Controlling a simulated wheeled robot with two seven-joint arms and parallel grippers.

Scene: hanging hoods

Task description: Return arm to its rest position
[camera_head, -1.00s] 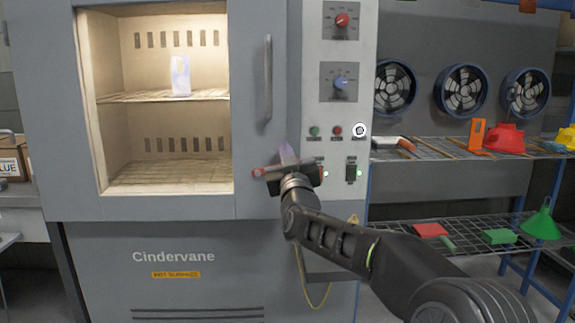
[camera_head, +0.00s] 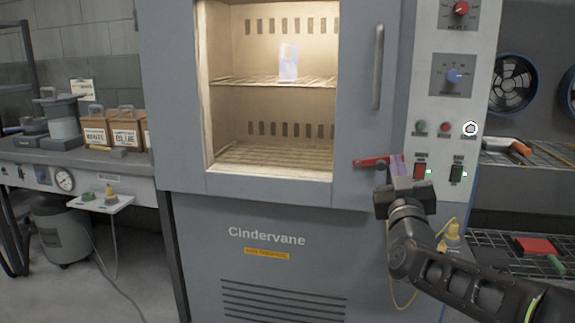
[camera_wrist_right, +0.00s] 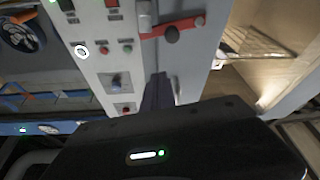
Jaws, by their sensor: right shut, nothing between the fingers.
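My right gripper (camera_head: 397,166) is shut and empty in the head view, in front of the oven at the seam between door and control panel. Its fingers show dark in the wrist view (camera_wrist_right: 157,92). The red latch handle (camera_head: 371,162) on the oven door lies just left of the fingertips. It also shows in the wrist view (camera_wrist_right: 182,26), apart from the fingers. My right arm (camera_head: 465,280) reaches in from the lower right, bent at the wrist. My left gripper is not in view.
The oven (camera_head: 265,215) has a lit chamber with a pale translucent object (camera_head: 288,62) on its upper shelf. A workbench (camera_head: 85,168) with boxes stands at the left. A wire rack (camera_head: 525,158) with tools stands at the right, close behind my arm. The floor at lower left is mostly open.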

